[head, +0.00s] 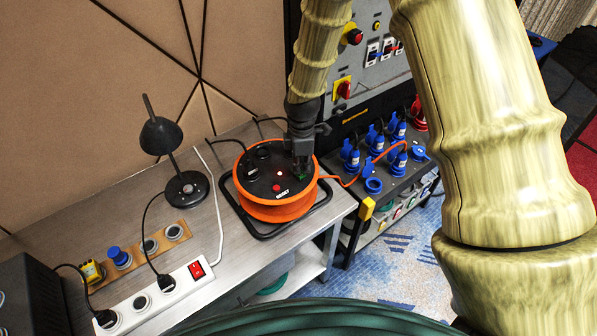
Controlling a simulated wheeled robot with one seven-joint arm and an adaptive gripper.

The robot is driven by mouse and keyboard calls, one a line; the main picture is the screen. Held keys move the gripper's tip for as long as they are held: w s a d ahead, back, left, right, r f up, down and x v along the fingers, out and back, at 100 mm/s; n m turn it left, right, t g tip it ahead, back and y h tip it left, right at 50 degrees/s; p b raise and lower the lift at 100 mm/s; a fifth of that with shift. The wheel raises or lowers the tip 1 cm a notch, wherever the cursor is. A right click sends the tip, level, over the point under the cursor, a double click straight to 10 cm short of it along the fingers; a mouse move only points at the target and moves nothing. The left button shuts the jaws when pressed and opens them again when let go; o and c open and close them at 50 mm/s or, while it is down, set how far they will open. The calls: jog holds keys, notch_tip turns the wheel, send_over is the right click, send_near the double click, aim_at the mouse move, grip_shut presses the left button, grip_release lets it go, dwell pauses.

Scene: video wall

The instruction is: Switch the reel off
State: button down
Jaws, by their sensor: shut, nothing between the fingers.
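The reel (277,209) is an orange cable drum with a black top face, standing in a black frame on the metal table. Its face carries sockets at the back, a small light spot (281,173), a red button (276,187) beside a white label, and a green switch (302,178) on the right. My gripper (300,170) is shut and empty, pointing down over the right part of the face. Its tips are at or just above the green switch; I cannot tell whether they touch. The gripper hides part of the face behind it.
A black desk lamp (187,188) and a white power strip (160,298) with a red switch are on the table (110,222) to the left. A box with blue plugs (390,178) and a grey control panel (375,75) stand to the right. An orange cable (345,182) runs from the reel.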

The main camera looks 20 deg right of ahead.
aim_at(301, 175)
jog(key=shift+f+b, duration=0.45)
jog(key=shift+f, duration=0.55)
dwell(0.8)
jog(key=shift+r+p, duration=2.55)
jog(key=shift+r, duration=0.95)
